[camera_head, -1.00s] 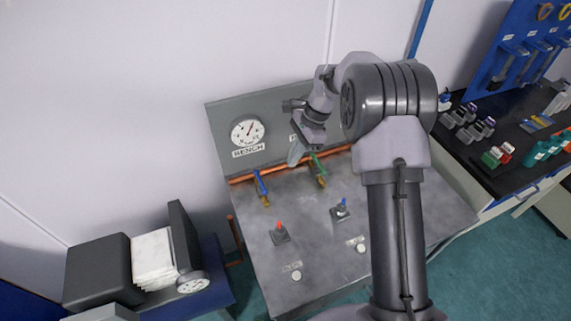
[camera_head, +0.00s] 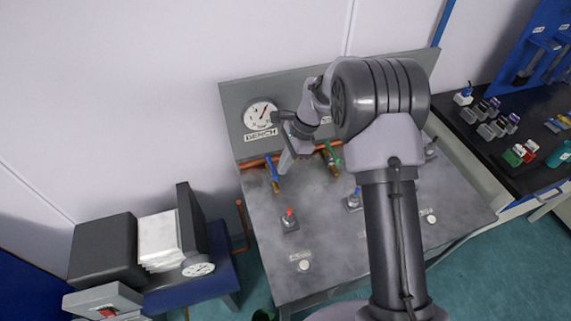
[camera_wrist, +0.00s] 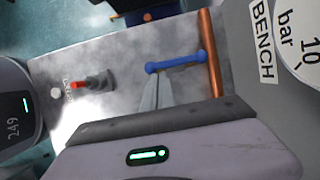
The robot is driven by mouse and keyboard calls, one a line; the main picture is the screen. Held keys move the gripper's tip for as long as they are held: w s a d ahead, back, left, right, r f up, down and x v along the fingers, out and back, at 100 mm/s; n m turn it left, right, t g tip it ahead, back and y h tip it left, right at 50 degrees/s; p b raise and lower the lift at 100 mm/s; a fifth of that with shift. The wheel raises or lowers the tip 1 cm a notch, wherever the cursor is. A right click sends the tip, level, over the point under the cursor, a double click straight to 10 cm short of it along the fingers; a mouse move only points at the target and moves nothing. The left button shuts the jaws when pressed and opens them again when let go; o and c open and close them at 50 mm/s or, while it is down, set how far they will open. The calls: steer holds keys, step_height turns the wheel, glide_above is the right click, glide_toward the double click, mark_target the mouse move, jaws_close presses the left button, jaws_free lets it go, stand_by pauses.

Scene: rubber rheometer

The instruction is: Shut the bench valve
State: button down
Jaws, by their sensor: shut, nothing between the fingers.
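The bench valve is the blue-handled valve (camera_head: 271,170) on the copper pipe, below the gauge labelled BENCH (camera_head: 261,115). Its blue handle points from the pipe toward the bench front. In the wrist view the blue handle (camera_wrist: 178,63) runs from near the pipe to just beyond my fingertips. My gripper (camera_head: 285,168) is shut and empty, pointing down just right of the blue handle. In the wrist view my fingertips (camera_wrist: 157,80) are close beside the handle's free end. I cannot tell whether they touch it.
A green-handled valve (camera_head: 331,155) is right of my gripper on the same copper pipe (camera_head: 253,163). A red-tipped switch (camera_head: 290,220) and a blue-tipped switch (camera_head: 354,200) stand on the grey bench top. Printer-like equipment (camera_head: 105,250) is at left. The bench's front left is clear.

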mark_target(276, 176)
steer(key=shift+s+a+m+t+b, duration=0.25)
steer(key=shift+m+t+b, duration=0.2)
steer(key=shift+m, duration=0.55)
steer(key=m, duration=0.1)
steer(key=s+m+t, duration=0.1)
steer(key=m, duration=0.1)
steer(key=shift+a+b, duration=0.35)
steer(key=shift+b, duration=0.05)
steer(key=m, duration=0.1)
steer(key=a+m+t+p, duration=0.1)
steer(key=m, duration=0.1)
steer(key=shift+s+a+r+m, duration=0.1)
steer(key=shift+s+m, duration=0.2)
steer(key=shift+s, duration=0.05)
steer(key=m+p, duration=0.1)
steer(key=a+m+t+p, duration=0.1)
steer(key=shift+s+r+m+h, duration=0.1)
steer(key=shift+r+m+h, duration=0.05)
steer(key=shift+m+h, duration=0.25)
steer(key=m+p, duration=0.1)
steer(key=p, duration=0.1)
steer(key=a+m+t+p, duration=0.1)
steer(key=p, duration=0.1)
steer(key=shift+w+a+m+h, duration=0.2)
steer(key=shift+a+m+h, duration=0.1)
steer(key=shift+h, duration=0.1)
steer(key=shift+a+f+p, duration=0.15)
steer(key=shift+f+p, duration=0.15)
steer(key=shift+p, duration=0.15)
steer(key=shift+w, duration=0.1)
